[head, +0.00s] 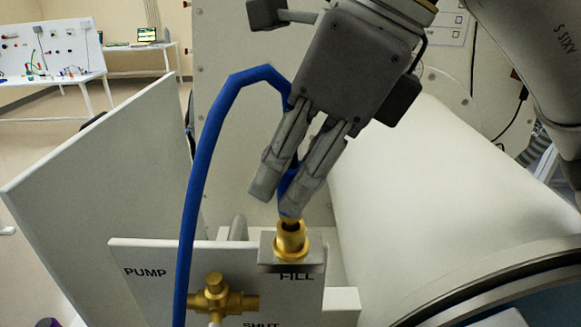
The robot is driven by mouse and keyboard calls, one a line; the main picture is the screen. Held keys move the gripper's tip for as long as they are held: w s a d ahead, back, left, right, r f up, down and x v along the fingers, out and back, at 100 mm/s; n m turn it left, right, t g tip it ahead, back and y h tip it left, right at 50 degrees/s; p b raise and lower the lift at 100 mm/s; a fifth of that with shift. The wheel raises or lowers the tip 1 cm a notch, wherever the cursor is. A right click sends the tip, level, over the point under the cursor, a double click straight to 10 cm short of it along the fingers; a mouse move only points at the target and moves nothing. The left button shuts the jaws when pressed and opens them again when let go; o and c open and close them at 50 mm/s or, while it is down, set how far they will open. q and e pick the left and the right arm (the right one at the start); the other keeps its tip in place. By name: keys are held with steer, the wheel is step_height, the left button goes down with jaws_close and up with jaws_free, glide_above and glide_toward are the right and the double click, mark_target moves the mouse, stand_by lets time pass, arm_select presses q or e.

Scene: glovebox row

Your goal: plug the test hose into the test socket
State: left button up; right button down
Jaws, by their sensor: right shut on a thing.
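The blue test hose (205,150) rises from the bottom, bends over and comes down behind my right gripper. My right gripper (279,200) is shut on the hose near its end, and blue shows between the fingers. A brass fitting (291,241) stands upright on a grey metal bracket (292,267) above the FILL label, directly under the fingertips. Brass also shows right at the fingertips. The fingers hide the hose end, so I cannot tell whether it is seated in the fitting or just above it. My left gripper is not in view.
A white panel (140,290) marked PUMP, FILL and SHUT carries a brass valve (216,298) left of the bracket. A large pale plate (100,180) stands at left. A big white cylinder (440,190) fills the right. A white table (60,80) stands far back left.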

steer(key=shift+s+a+f+b, duration=0.1)
steer(key=shift+a+f+b, duration=0.1)
steer(key=shift+f+b, duration=0.55)
steer(key=shift+s+a+f, duration=0.1)
steer(key=shift+f, duration=0.2)
steer(key=shift+r, duration=0.15)
steer(key=shift+s+r+p, duration=0.1)
steer(key=shift+r+p, duration=0.4)
steer(key=shift+r, duration=0.15)
steer(key=shift+r, duration=0.15)
steer(key=shift+g, duration=0.3)
